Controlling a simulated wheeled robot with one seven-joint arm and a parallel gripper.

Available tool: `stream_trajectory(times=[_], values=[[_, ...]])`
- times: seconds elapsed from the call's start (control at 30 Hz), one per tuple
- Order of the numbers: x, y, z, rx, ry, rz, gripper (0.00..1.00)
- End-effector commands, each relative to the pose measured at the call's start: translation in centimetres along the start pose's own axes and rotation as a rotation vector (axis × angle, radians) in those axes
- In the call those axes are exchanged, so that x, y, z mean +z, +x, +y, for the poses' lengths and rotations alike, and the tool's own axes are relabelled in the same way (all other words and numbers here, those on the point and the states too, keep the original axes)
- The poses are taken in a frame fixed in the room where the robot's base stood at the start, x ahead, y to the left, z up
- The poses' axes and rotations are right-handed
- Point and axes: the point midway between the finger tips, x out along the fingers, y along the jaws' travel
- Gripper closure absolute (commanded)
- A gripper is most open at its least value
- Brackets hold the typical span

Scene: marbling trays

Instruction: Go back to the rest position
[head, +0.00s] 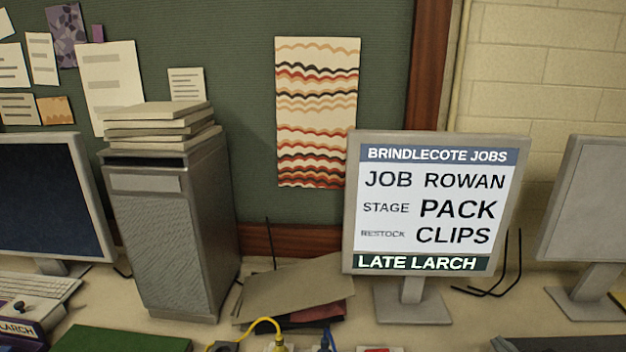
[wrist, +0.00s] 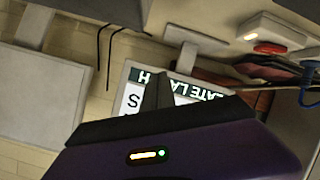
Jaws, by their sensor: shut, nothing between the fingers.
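My gripper (wrist: 182,92) shows in the wrist view, where its dark fingers stick up past my purple wrist housing with a small lit indicator. The fingers are together and hold nothing. They overlap the lower part of the job screen (wrist: 133,98), which appears upside down in that view. My gripper and arm do not show in the head view. In the head view the job screen (head: 431,207) reads BRINDLECOTE JOBS, JOB ROWAN, STAGE PACK, RESTOCK CLIPS, LATE LARCH.
A grey tower (head: 170,225) with stacked boards stands left of centre. Monitors stand at the left (head: 45,195) and right (head: 585,205). Grey folders (head: 290,287) lie on the desk. A yellow cable (head: 262,322) and a green board (head: 120,340) show at the bottom edge.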

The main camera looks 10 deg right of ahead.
Motion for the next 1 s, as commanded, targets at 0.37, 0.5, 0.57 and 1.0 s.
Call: stream_trajectory(times=[0.37,0.5,0.57,1.0], values=[[1.2,-9.2,-6.8,0.123,0.301,0.229,1.0],[1.6,-13.7,-9.8,0.1,0.377,0.302,1.0],[1.8,-15.7,-11.1,0.081,0.405,0.328,1.0],[4.5,-29.8,-18.3,-0.144,0.471,0.351,1.0]])
